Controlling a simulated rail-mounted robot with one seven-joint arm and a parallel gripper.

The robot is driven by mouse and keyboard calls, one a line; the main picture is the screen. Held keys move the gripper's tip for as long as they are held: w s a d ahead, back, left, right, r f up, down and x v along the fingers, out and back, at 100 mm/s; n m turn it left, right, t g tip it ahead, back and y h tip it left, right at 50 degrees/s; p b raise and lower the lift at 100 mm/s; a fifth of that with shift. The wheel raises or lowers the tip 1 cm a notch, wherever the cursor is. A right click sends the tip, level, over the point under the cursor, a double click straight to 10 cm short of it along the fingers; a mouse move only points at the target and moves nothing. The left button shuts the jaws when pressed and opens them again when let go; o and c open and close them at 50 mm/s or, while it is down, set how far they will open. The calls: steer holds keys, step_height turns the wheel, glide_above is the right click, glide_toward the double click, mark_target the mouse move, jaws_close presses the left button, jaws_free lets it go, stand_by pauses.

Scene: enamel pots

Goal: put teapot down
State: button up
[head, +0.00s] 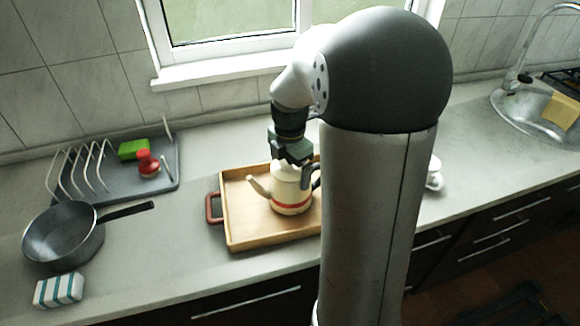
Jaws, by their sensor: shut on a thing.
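The cream teapot (291,198) with a red band stands upright in the wooden tray (240,232) on the counter, its spout pointing left. It looks to rest on the tray floor, though I cannot be sure of contact. My gripper (297,165) points down from above and is shut on the teapot at its top right. The teapot's right side and the tray's right part are hidden behind my arm.
A frying pan (62,238) and a striped cloth (58,290) lie at left. A white object (434,174) stands right of my arm. A sink (530,112) is far right.

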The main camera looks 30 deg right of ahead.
steer(key=o, duration=1.7)
steer(key=shift+f, duration=0.1)
steer(key=shift+o, duration=0.2)
step_height(320, 180, up, 12)
steer(key=shift+f, duration=0.1)
steer(key=shift+a, duration=0.1)
steer(key=s+a+f+m, duration=0.5)
steer(key=s+a+m, duration=0.1)
steer(key=s+m, duration=0.3)
steer(key=s+a+f+m, duration=0.5)
steer(key=s+a+m, duration=0.2)
steer(key=s+m, duration=0.2)
steer(key=shift+f+m, duration=0.15)
steer(key=shift+m, duration=0.85)
